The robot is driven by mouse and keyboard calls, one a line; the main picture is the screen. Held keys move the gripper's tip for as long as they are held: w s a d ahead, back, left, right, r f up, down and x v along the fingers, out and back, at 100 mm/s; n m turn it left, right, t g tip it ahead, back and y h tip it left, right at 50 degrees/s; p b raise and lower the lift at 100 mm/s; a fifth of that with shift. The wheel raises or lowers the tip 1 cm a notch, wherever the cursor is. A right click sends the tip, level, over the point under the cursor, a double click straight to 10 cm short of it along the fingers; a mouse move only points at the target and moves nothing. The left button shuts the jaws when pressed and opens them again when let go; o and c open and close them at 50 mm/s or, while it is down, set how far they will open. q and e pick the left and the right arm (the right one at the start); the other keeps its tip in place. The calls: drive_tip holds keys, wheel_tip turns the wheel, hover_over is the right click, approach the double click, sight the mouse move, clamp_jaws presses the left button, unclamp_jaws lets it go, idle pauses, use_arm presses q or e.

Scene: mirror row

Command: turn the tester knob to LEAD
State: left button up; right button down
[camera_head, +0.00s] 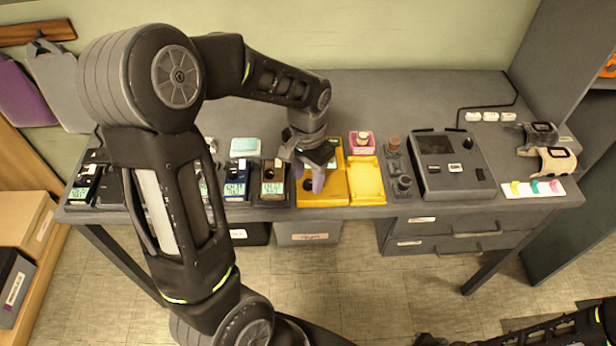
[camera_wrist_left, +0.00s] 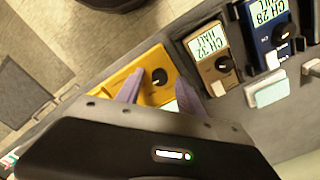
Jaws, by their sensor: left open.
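The yellow tester (camera_head: 335,188) lies near the front edge of the table. It also shows in the left wrist view (camera_wrist_left: 153,57). Its round black knob (camera_wrist_left: 159,76) carries a pale mark; the lettering around it, including LEAD, is too small to read. My left gripper (camera_head: 310,176) is over the tester's left part. Its two purple fingers (camera_wrist_left: 160,92) are apart, with the knob showing in the gap just ahead of them. I cannot tell whether either finger touches the knob. The gripper body hides part of the tester. My right gripper is not in view.
A tan meter (camera_wrist_left: 207,49) and a blue meter (camera_wrist_left: 262,25) stand beside the tester. A yellow tray (camera_head: 367,187), a pink box (camera_head: 361,149) and a grey console (camera_head: 450,180) are to its right. The table behind is mostly clear.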

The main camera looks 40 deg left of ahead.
sight(308, 183)
use_arm(q)
wheel_tip(308, 183, up, 7)
drive_tip(key=shift+r, duration=0.1)
drive_tip(key=shift+s, duration=0.1)
idle(0.6)
